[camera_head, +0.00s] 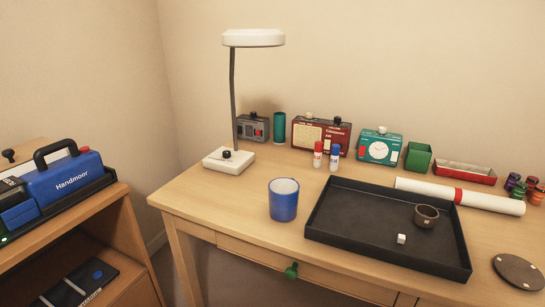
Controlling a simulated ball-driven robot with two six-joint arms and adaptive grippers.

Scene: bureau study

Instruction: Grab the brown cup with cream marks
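The brown cup (427,219) with lighter marks on its side stands upright in the right part of a black tray (335,231) on the desk. It is small and dark inside, and its exact marks are too small to make out. Neither of my grippers shows in the head view.
A blue cup (284,203) stands left of the tray. A small white cube (401,239) lies in the tray near the brown cup. A rolled paper (459,196) lies behind the tray. A dark round coaster (518,271) is at the right. A lamp (229,160) stands back left.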

